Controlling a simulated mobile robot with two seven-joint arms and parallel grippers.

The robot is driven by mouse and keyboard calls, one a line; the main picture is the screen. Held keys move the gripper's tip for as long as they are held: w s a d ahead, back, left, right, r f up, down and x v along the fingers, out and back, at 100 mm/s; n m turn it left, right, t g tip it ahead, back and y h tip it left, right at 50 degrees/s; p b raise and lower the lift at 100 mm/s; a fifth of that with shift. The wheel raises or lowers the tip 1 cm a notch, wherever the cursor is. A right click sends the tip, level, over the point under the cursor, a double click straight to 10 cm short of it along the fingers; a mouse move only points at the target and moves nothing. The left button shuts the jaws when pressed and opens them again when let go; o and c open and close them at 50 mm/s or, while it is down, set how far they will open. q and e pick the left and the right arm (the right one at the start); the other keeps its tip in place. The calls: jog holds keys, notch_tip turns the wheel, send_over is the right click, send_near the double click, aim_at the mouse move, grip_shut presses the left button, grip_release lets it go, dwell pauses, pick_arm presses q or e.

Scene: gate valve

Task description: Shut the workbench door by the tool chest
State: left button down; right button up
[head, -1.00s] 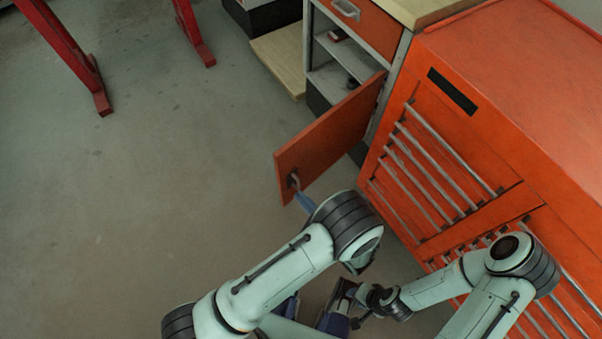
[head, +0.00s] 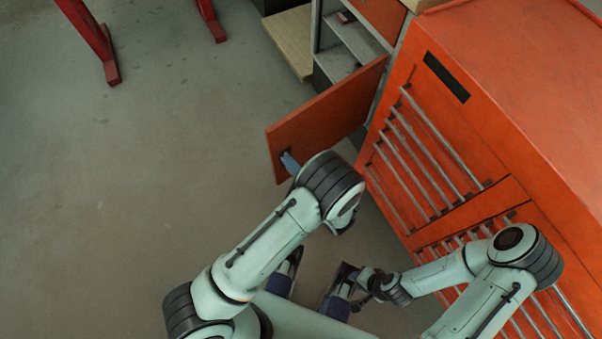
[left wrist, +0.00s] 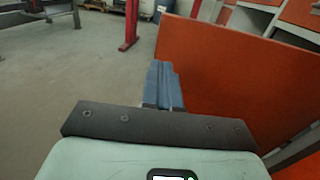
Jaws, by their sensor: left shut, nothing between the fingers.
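The orange workbench door (head: 325,115) stands open, swung out from the workbench (head: 352,38) beside the orange tool chest (head: 500,90). In the left wrist view the door (left wrist: 230,85) fills the right half. My left gripper (head: 289,162) is shut and empty, its blue fingers at the door's near outer edge. The left wrist view shows the shut fingers (left wrist: 164,85) beside the door panel; I cannot tell whether they touch it. The door handle is hidden. My right arm is at the lower right by the chest; its fingertips cannot be made out clearly.
Red stand legs (head: 90,40) are at the upper left. A wooden board (head: 290,42) lies by the workbench. The grey floor (head: 150,180) to the left is clear.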

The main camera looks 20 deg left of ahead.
aim_at(271, 141)
pick_arm(q)
jog(key=x, duration=0.6)
dwell(0.3)
